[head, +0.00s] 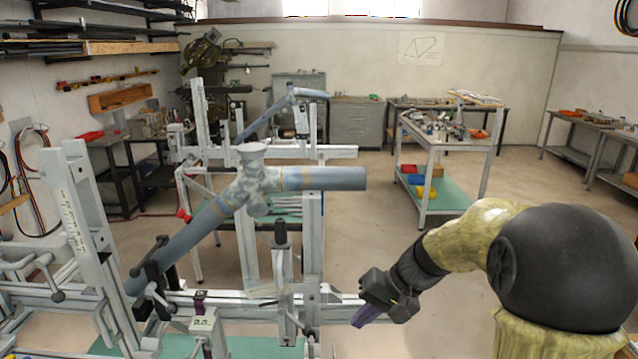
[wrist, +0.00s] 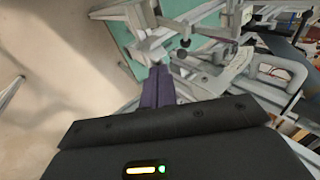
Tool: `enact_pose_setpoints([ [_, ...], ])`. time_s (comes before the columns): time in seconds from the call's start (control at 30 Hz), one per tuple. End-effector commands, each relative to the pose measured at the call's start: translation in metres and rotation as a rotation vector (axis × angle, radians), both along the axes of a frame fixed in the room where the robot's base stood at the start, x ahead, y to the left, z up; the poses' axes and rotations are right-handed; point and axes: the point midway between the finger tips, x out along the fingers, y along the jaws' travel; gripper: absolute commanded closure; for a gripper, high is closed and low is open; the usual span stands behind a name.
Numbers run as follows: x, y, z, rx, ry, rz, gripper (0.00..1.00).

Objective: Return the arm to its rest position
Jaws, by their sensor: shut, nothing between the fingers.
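My gripper (head: 360,318) is at the lower middle right of the head view, at the end of my arm, which comes in from the right. Its purple fingers are together with nothing between them. The fingers also show in the wrist view (wrist: 158,88), pointing away toward the jig. The gripper is close to the right end of the jig's lower rail (head: 235,303) in the picture; I cannot tell whether they touch. The grey-blue frame tubes (head: 320,179) with their mottled joint are held in the jig, up and left of the gripper.
A second jig (head: 270,152) stands behind. A cart (head: 446,146) with bins is at the back right, and benches line the far right. The floor (head: 400,240) between the jig and the cart is open. A green mat (wrist: 135,40) lies under the jig.

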Motion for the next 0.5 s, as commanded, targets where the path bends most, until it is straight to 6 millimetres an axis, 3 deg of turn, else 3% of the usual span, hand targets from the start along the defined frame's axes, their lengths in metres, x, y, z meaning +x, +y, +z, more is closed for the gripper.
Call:
enact_pose_setpoints([
  [0.1, -0.044, -0.013, -0.029, -0.203, 0.025, -0.008, 1.0],
  [0.3, -0.107, -0.042, -0.06, -0.487, -0.041, 0.007, 1.0],
  [0.5, -0.136, -0.052, -0.07, -0.594, -0.133, 0.04, 1.0],
])
